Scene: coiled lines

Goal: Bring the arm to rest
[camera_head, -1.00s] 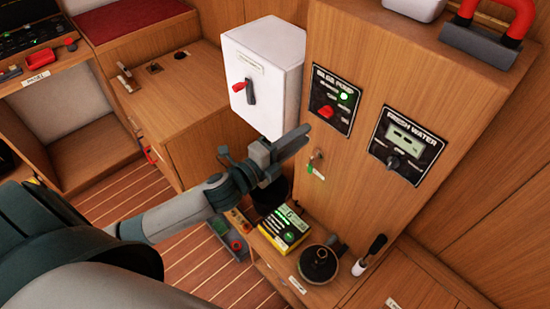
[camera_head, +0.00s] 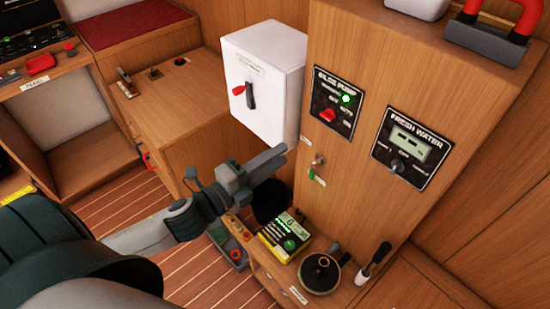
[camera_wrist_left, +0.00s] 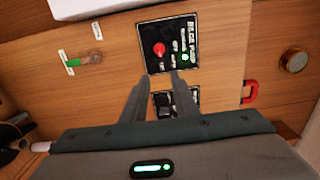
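My left gripper (camera_head: 268,165) is in front of the wooden cabinet, below the white switch box, and holds nothing that I can see. In the left wrist view its two fingers (camera_wrist_left: 157,80) stand apart with a gap between them, clear of the panels. The bilge pump panel (camera_head: 335,102) is to the gripper's upper right in the head view, with a red knob (camera_head: 328,115) and a lit green light. It also shows beyond the fingertips in the wrist view (camera_wrist_left: 150,36). My right gripper is in neither view.
The white box (camera_head: 277,85) has a red-tipped lever. The fresh water panel (camera_head: 413,147) is farther right. A key with a green tag (camera_head: 317,165) is on the cabinet front. Below stand a yellow-and-black device (camera_head: 285,235), a round black fitting (camera_head: 319,272) and a dark bin (camera_head: 272,197).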

